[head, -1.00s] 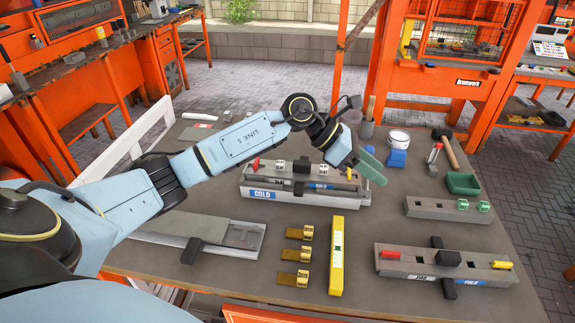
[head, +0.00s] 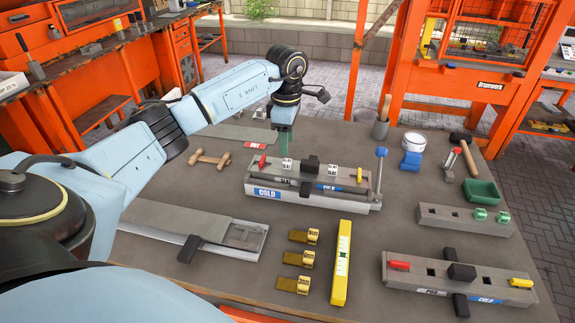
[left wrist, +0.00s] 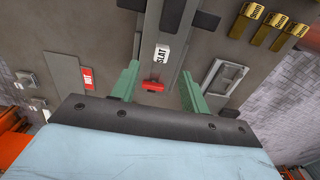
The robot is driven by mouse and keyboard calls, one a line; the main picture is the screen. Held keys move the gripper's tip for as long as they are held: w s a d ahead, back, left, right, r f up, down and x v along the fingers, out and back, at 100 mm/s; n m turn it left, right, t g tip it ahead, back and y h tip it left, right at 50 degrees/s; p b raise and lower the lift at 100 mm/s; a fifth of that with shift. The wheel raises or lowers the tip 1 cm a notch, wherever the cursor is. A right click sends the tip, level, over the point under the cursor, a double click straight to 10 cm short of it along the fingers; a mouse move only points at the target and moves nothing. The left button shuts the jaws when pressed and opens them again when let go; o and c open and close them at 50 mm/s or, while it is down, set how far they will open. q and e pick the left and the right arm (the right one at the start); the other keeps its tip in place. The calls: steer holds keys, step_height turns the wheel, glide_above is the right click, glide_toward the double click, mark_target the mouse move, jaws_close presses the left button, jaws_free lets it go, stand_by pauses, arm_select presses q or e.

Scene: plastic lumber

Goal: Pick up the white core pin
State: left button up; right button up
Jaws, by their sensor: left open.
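Two small white lettered blocks, (head: 307,168) and (head: 333,173), sit on top of the grey mould (head: 264,192) labelled COLD; I cannot tell whether either is the white core pin. In the left wrist view one white block (left wrist: 162,53), lettered SLAT, shows just beyond and between my fingers. My left gripper (head: 283,144) points down at the mould's back left, with green fingers; it also shows in the left wrist view (left wrist: 158,88), open and empty. A red piece (left wrist: 152,86) lies below, between the fingers. My right gripper is not in view.
A blue-knobbed lever (head: 380,153) stands at the mould's right end. A yellow level (head: 341,262) and brass pieces (head: 303,258) lie in front. Another grey mould (head: 455,282) is at right, a wooden-handled piece (head: 209,158) at left.

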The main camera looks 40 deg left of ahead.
mark_target(287, 161)
arm_select(q)
steer(key=shift+d+f, duration=0.15)
steer(key=shift+f, duration=2.9)
jaws_close()
